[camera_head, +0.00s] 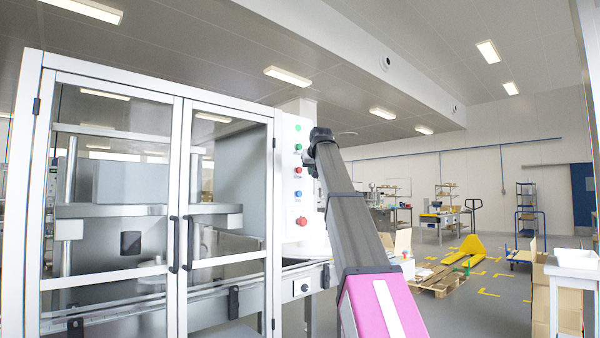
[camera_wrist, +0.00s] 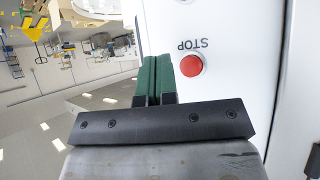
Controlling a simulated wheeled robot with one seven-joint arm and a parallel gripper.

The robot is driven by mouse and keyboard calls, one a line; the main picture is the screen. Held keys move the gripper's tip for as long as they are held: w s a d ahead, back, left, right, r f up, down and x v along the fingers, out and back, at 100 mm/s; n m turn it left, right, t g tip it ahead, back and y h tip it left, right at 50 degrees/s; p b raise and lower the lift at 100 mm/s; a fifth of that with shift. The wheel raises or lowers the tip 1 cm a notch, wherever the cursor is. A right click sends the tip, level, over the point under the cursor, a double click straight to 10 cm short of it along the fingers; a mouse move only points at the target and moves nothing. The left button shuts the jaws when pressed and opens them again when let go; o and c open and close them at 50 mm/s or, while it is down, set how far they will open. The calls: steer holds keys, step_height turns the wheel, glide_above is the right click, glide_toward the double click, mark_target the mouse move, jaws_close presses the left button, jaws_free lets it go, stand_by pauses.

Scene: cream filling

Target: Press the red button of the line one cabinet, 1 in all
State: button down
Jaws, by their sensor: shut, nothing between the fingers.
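The white line one cabinet (camera_head: 32,200) stands at left with glass double doors shut. Its right-hand control panel (camera_head: 309,250) carries a small red button (camera_head: 298,170) between a green button (camera_head: 298,147) and a blue button (camera_head: 298,194); a larger red button (camera_head: 301,221) sits lower. In the wrist view, a round red button (camera_wrist: 191,65) shows beside an upside-down STOP label (camera_wrist: 188,44). My gripper (camera_wrist: 155,62) is shut and empty, its green fingers just left of that button in the picture. Contact with the panel cannot be told. In the head view my arm largely hides the gripper.
Black handles (camera_head: 174,244) stick out from the cabinet doors. A yellow pallet jack (camera_head: 465,252) and a wooden pallet (camera_head: 440,281) stand on the floor at right. Cardboard boxes (camera_head: 566,300) stand at far right. Open grey floor lies between.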

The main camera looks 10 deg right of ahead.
steer(key=shift+w+a, duration=0.45)
steer(key=shift+w, duration=0.2)
steer(key=shift+w+a, duration=0.45)
steer(key=shift+w, duration=0.15)
steer(key=shift+w+a, duration=0.1)
steer(key=shift+w, duration=0.05)
stand_by(1.0)
steer(key=shift+w+a, duration=0.15)
steer(key=shift+w, duration=0.05)
steer(key=shift+w+a, duration=0.3)
steer(key=shift+w, duration=0.1)
stand_by(1.0)
stand_by(0.3)
steer(key=shift+s+d, duration=0.5)
steer(key=shift+s, duration=0.25)
steer(key=s+d, duration=0.1)
steer(key=s, duration=0.1)
steer(key=s+d, duration=0.2)
stand_by(0.5)
